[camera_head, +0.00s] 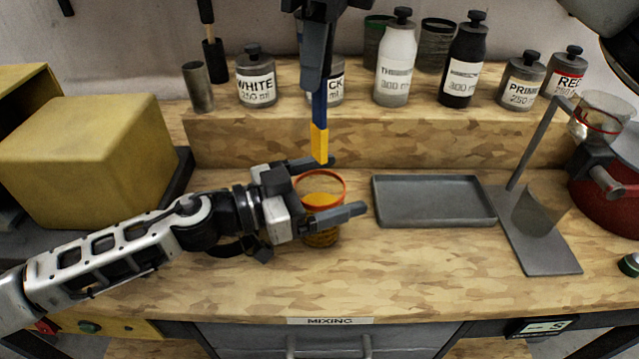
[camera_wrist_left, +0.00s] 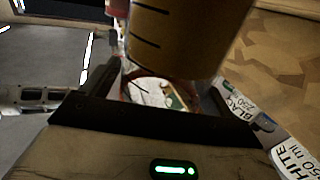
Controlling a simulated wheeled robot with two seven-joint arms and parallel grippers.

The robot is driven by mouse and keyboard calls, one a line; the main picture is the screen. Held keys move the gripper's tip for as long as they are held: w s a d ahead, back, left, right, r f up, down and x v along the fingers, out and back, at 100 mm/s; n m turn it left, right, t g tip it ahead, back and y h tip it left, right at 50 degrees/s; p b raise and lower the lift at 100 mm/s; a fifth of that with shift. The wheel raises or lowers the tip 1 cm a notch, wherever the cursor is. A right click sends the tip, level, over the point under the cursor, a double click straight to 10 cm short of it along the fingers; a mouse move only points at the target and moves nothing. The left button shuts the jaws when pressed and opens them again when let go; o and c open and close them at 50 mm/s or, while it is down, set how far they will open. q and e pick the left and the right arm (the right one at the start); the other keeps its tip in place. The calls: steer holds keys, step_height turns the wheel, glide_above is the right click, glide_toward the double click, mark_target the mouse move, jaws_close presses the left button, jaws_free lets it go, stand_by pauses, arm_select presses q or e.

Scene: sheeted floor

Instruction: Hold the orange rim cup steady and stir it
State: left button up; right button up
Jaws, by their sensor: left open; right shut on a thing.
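The orange rim cup (camera_head: 321,188) stands on the wooden bench, clear-walled with orange contents. My left gripper (camera_head: 346,186) is open, its two fingers reaching along either side of the cup; I cannot tell whether they touch it. In the left wrist view the cup's wall (camera_wrist_left: 190,38) with black marks fills the top, beyond the open fingers. My right gripper (camera_head: 316,78) comes down from the top and is shut on a blue stirring stick with a yellow tip (camera_head: 320,145). The stick points down, its tip just above the cup's rim.
A grey tray (camera_head: 435,222) lies right of the cup, beside a metal stand (camera_head: 545,262). Labelled bottles (camera_head: 396,75) line the raised shelf behind. A yellow box (camera_head: 85,160) stands left. The bench in front of the cup is clear.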

arm_select(q)
steer(key=v, duration=1.2)
steer(key=shift+s+d, duration=0.1)
